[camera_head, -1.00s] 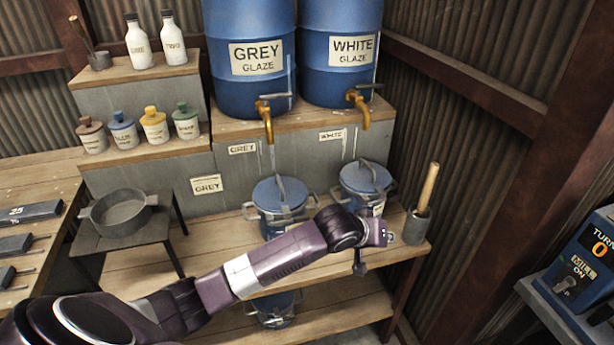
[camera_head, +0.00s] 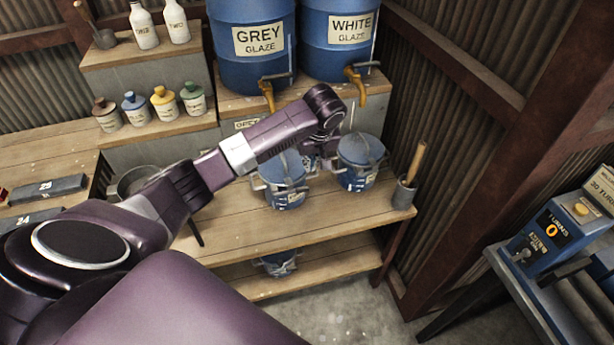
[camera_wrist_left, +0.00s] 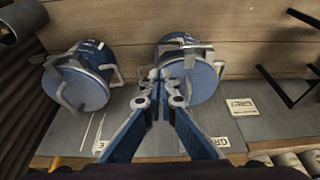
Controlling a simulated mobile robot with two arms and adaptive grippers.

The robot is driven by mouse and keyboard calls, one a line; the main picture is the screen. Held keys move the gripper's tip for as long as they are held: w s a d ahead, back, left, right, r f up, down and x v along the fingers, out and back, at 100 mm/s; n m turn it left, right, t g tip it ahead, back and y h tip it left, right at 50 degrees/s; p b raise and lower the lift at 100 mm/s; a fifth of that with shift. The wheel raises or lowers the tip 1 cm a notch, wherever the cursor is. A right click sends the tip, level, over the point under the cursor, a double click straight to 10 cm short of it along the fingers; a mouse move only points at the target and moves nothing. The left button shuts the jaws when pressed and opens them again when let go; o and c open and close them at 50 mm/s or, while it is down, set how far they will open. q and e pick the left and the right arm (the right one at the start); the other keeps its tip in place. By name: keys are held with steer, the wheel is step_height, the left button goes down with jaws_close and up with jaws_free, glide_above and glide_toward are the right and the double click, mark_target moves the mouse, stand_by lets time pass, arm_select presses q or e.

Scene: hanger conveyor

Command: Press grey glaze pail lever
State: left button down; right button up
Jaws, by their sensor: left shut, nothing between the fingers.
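The grey glaze pail (camera_head: 286,192) is a blue lidded pail on the wooden bench below the grey barrel. My left arm reaches over the bench, and its gripper (camera_head: 316,160) hangs between this pail and the white glaze pail (camera_head: 357,178), partly hidden by my wrist. In the left wrist view the fingers (camera_wrist_left: 160,84) are shut and empty, beside the grey pail (camera_wrist_left: 203,85). Its metal lever (camera_wrist_left: 187,52) lies across the lid. Finger contact with the lever cannot be told. The white pail (camera_wrist_left: 88,88) is on the other side. My right gripper is out of view.
Two blue barrels, grey (camera_head: 252,62) and white (camera_head: 337,55), have brass taps above the pails. A cup with a wooden handle (camera_head: 404,195) stands at the bench's right end. A blue control box (camera_head: 552,235) is farther right. The bench front is clear.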

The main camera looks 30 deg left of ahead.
mark_target(291, 186)
arm_select(q)
steer(key=p+x, duration=0.2)
steer(key=x, duration=0.8)
